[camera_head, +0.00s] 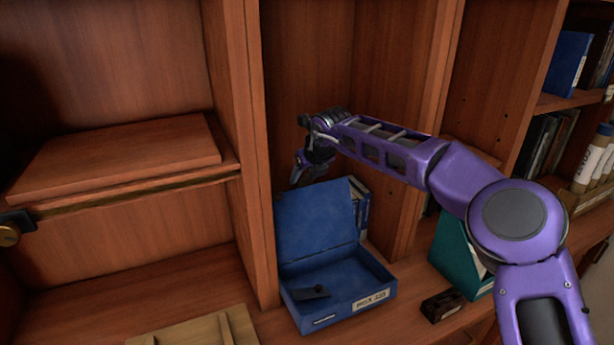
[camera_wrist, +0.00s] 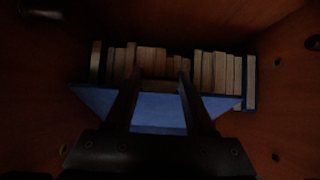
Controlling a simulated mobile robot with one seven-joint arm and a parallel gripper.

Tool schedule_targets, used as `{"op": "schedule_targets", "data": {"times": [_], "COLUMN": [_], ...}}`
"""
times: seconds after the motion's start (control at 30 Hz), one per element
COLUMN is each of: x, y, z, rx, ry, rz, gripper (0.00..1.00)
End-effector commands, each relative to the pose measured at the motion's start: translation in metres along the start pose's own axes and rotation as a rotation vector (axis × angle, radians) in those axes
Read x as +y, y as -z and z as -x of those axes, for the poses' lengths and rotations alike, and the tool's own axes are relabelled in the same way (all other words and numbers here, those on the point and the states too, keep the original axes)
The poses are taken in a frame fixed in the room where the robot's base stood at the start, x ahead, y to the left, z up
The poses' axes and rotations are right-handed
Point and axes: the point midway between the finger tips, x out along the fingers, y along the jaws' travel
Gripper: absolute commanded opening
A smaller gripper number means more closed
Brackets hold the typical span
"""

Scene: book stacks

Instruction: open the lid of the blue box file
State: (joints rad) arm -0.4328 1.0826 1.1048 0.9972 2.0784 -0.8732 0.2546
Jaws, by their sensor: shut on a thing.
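The blue box file (camera_head: 345,311) sits on the lower shelf with a pale "BOX" label on its front. Its lid (camera_head: 318,222) stands up steeply at the back, leaning away, and the inside shows. My gripper (camera_head: 297,177) is at the top left edge of the lid, coming from above. In the wrist view my gripper (camera_wrist: 159,84) has its two fingers at the edge of the blue lid (camera_wrist: 157,110), shut on it. The exact contact at the fingertips is dark and hard to see.
A small dark piece (camera_head: 309,291) lies inside the box. Books (camera_wrist: 150,60) stand behind the lid. A wooden upright (camera_head: 243,150) is close on the left. A teal file (camera_head: 455,255) and a dark small box (camera_head: 441,305) stand to the right.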

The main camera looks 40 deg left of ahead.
Motion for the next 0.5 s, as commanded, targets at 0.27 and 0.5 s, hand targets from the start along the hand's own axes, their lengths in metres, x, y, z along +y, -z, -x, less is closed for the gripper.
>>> {"op": "schedule_targets", "data": {"times": [0.27,0.5], "x": [0.0005,0.0005], "y": [-0.0095,-0.0097], "z": [0.0042,0.0046], "rx": [-0.017,-0.018], "ry": [0.000,0.001], "rz": [0.001,0.001], "gripper": [0.00,0.62]}}
